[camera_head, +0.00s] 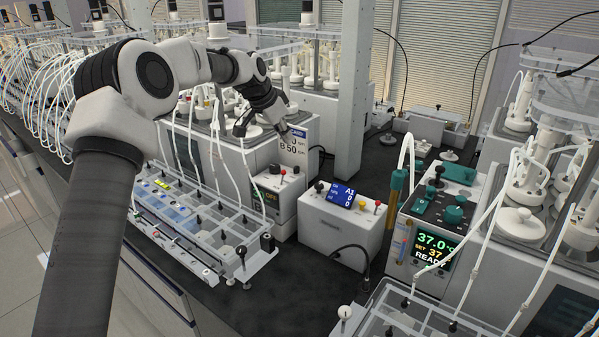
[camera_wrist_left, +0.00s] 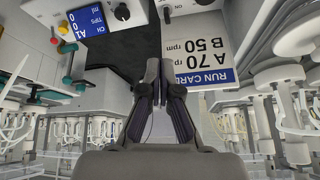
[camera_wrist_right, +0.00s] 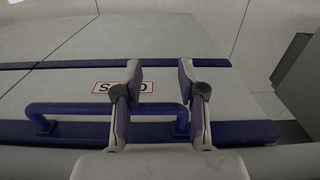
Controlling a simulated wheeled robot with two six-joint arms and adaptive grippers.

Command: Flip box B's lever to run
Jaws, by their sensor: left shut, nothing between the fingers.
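My right gripper (camera_wrist_right: 160,75) is open and empty.
A second white box (camera_head: 340,228) with a blue display and red and yellow knobs stands to the right. A heater unit (camera_head: 435,245) reads 37.0. A clear rack (camera_head: 190,225) lies front left. The right wrist faces a pale panel with a blue handle (camera_wrist_right: 105,108).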

